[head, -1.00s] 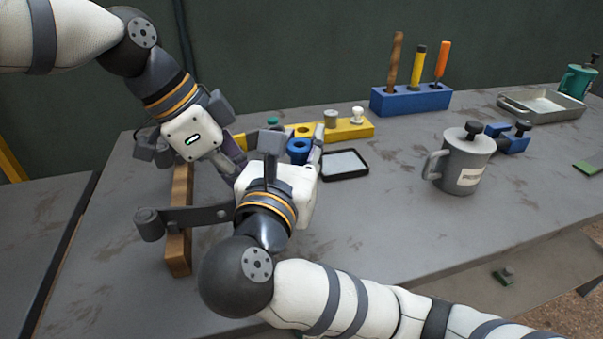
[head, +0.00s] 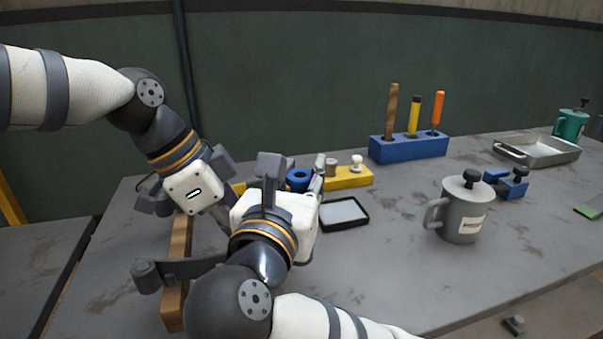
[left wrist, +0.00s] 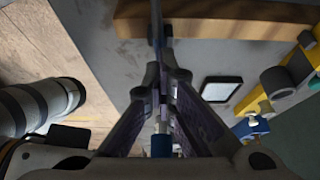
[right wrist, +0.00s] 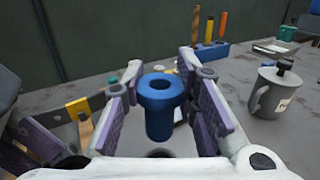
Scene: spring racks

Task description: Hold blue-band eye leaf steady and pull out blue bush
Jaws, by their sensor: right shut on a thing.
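The blue bush (head: 299,180) is a flanged blue sleeve with a hole in its top. My right gripper (head: 294,172) is shut around it. In the right wrist view the bush (right wrist: 160,108) stands upright between the fingers; whether its lower end is clear of an eye is hidden. A dark leaf with an eye at its left end (head: 196,268) crosses a wooden block. In the left wrist view my left gripper (left wrist: 165,85) is closed on a thin dark leaf, with a blue band (left wrist: 161,144) close to the palm. Its fingertips are hidden in the head view.
The wooden block (head: 179,250) lies under the leaf. A yellow rack (head: 348,179) and a black-rimmed tray (head: 343,213) are close to my right gripper. A grey mug (head: 463,212) and a blue tool stand (head: 408,148) are farther right. The bench between tray and mug is clear.

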